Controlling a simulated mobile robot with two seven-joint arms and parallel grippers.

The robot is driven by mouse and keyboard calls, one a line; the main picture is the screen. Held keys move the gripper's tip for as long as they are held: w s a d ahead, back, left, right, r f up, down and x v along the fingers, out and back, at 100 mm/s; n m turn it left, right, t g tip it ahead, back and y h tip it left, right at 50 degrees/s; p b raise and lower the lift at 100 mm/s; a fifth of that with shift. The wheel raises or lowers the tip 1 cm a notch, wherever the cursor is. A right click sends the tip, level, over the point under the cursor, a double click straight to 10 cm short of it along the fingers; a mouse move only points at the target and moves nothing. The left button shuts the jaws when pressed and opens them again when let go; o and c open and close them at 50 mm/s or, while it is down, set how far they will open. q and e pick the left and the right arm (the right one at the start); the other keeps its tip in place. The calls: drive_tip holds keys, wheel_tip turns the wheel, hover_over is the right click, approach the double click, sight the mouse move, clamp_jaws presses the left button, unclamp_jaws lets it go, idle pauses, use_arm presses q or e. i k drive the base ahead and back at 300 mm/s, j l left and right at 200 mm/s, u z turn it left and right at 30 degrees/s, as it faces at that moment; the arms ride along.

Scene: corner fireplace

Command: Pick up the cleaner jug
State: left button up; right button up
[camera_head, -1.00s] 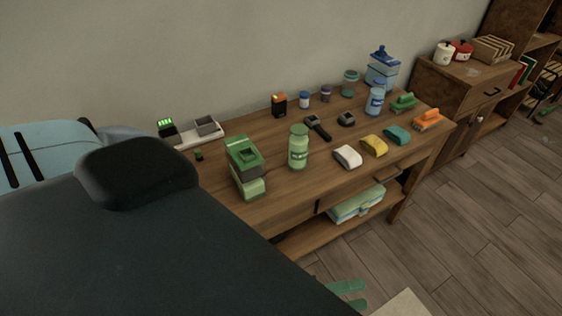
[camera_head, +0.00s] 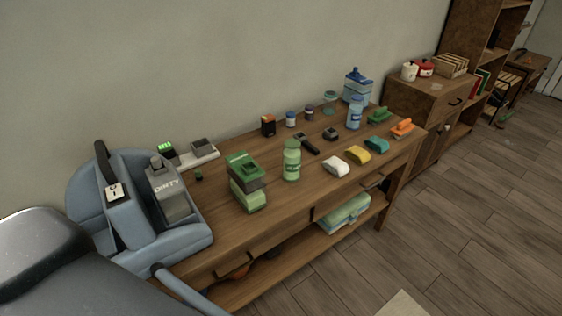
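A translucent blue jug with a dark blue cap (camera_head: 357,88) stands upright at the far right back of the wooden table (camera_head: 300,217); I take it to be the cleaner jug. A smaller blue bottle (camera_head: 354,114) stands in front of it and slightly overlaps its lower part. The jug is apart from any part of me. Neither of my grippers is in view.
A blue-grey machine with a tank marked DIRTY (camera_head: 170,190) stands at the table's left end. Green containers (camera_head: 246,182), a green bottle (camera_head: 291,160), sponges and brushes crowd the tabletop. A wooden cabinet (camera_head: 425,97) stands right. The wooden floor (camera_head: 470,200) is open.

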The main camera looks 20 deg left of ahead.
sight(292, 150)
drive_tip(key=u, duration=0.4)
drive_tip(key=i+l+u, duration=0.1)
drive_tip(key=u, duration=0.25)
drive_tip(key=l+u, duration=0.2)
drive_tip(key=u, duration=0.2)
drive_tip(key=i+l+u, duration=0.1)
drive_tip(key=l+u, duration=0.55)
drive_tip(key=l, duration=0.15)
drive_tip(key=l+u, duration=0.25)
drive_tip(key=l, duration=1.6)
drive_tip(key=k, duration=0.05)
